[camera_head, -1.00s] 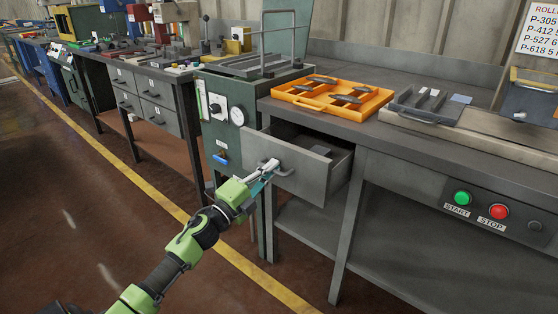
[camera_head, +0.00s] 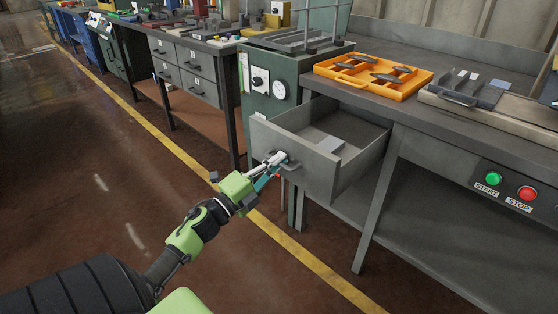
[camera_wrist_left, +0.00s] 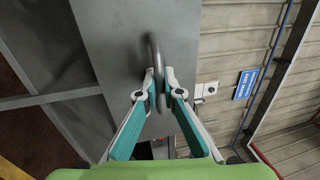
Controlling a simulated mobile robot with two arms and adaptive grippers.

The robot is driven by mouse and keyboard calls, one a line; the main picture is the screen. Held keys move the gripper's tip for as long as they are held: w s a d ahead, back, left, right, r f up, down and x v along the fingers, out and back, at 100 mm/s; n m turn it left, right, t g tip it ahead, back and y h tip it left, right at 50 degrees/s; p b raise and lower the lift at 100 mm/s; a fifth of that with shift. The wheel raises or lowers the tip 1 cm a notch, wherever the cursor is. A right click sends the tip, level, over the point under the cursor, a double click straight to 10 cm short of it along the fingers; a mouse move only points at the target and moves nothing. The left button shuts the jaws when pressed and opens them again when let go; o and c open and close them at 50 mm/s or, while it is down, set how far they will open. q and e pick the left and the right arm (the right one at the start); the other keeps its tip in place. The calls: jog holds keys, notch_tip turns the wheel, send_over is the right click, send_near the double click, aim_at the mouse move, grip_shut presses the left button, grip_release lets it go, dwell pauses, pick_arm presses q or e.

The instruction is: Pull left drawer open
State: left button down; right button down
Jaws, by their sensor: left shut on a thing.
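The left drawer (camera_head: 310,165) is a grey metal drawer under the grey workbench. My left gripper (camera_head: 276,160) is at the drawer's front, shut on the drawer handle (camera_head: 289,163). In the left wrist view, the fingers (camera_wrist_left: 160,90) close on both sides of the curved metal handle (camera_wrist_left: 155,55), with the drawer's grey front panel (camera_wrist_left: 115,40) behind it. My right gripper is not in view.
An orange tray (camera_head: 409,90) with dark brake shoes sits on the bench top (camera_head: 450,115). A green machine (camera_head: 262,105) stands left of the drawer. Green START (camera_head: 493,178) and red STOP (camera_head: 527,193) buttons are at right. The floor in front is clear.

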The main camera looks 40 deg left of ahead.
pick_arm(q)
jog(key=c, duration=2.5)
grip_release()
jog(key=v, duration=1.2)
jog(key=shift+w+f, duration=0.1)
